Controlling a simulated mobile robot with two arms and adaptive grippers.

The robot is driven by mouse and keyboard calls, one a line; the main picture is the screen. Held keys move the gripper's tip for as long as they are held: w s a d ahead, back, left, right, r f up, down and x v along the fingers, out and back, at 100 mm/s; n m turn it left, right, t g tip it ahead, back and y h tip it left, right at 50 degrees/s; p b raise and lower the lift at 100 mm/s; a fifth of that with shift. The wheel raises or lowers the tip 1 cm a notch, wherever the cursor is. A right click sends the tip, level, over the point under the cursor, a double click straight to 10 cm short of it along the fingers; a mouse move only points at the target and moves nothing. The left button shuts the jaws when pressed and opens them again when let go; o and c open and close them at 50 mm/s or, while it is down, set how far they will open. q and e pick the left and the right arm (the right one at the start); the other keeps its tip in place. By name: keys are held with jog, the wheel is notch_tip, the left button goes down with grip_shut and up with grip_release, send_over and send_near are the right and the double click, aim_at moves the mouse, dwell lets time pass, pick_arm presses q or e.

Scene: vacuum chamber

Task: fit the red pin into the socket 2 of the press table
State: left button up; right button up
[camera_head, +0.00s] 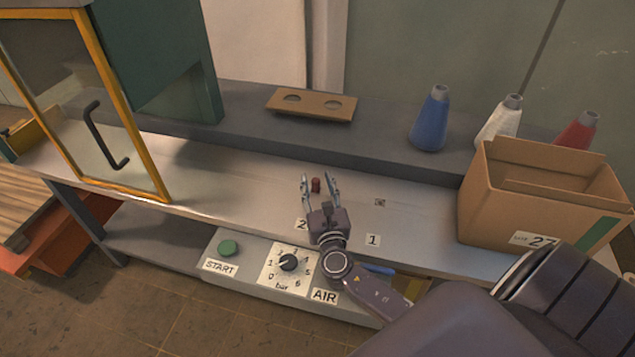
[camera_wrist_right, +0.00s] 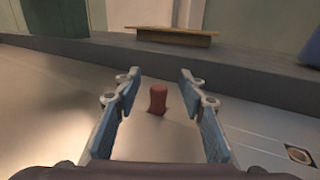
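The red pin (camera_head: 316,185) stands upright on the press table (camera_head: 240,185), above the label 2 (camera_head: 301,225). It also shows in the right wrist view (camera_wrist_right: 158,99), with a dark patch at its base. Socket 2 itself is hidden under or behind the pin; I cannot tell how deep the pin sits. An empty square socket (camera_head: 380,203) lies to the right, above the label 1 (camera_head: 373,240); it shows at the right in the wrist view (camera_wrist_right: 299,155). My right gripper (camera_head: 318,181) is open, its fingers on either side of the pin with gaps. My left gripper is out of view.
A cardboard box (camera_head: 510,205) stands at the right. A raised shelf (camera_head: 370,125) behind holds a board with two holes (camera_head: 310,104) and blue (camera_head: 431,120), white and red cones. A yellow-framed glass door (camera_head: 95,110) stands at the left. The table's left middle is clear.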

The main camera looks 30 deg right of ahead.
jog(key=shift+f, duration=0.1)
jog(key=shift+s+a, duration=0.15)
jog(key=shift+s, duration=0.1)
jog(key=v, duration=0.6)
jog(key=shift+f, duration=0.1)
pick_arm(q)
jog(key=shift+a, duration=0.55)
pick_arm(e)
jog(key=shift+v, duration=0.75)
